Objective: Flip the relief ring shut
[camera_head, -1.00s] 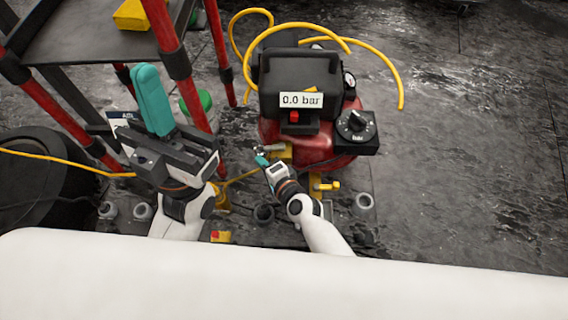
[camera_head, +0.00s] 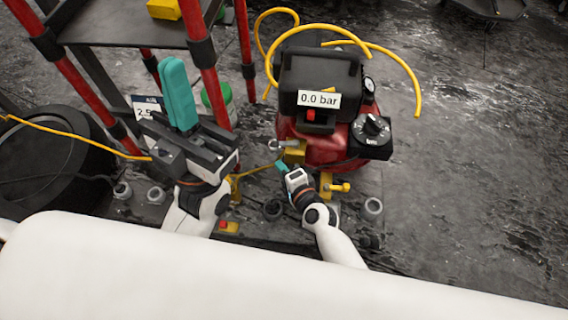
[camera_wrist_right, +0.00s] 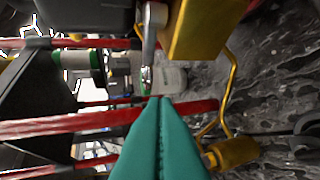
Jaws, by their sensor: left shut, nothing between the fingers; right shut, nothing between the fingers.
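The relief ring (camera_head: 274,145) is a small silver ring on a short stem, sticking out to the left of a yellow block (camera_head: 294,151) at the compressor's front. In the right wrist view a grey metal piece (camera_wrist_right: 152,35) hangs beside the yellow block (camera_wrist_right: 205,28); its ring end is hard to make out. My right gripper (camera_head: 281,166) is shut and empty, just below the ring and apart from it; its teal fingers (camera_wrist_right: 160,105) point below the metal piece in the wrist view. My left gripper (camera_head: 179,92) is shut and empty, raised well to the left.
The red and black compressor (camera_head: 320,85) shows 0.0 bar and has a black dial (camera_head: 372,128). A yellow hose (camera_head: 405,75) loops over it. A red-legged rack (camera_head: 197,45) and a tyre (camera_head: 50,165) stand at left. The floor at right is mostly clear.

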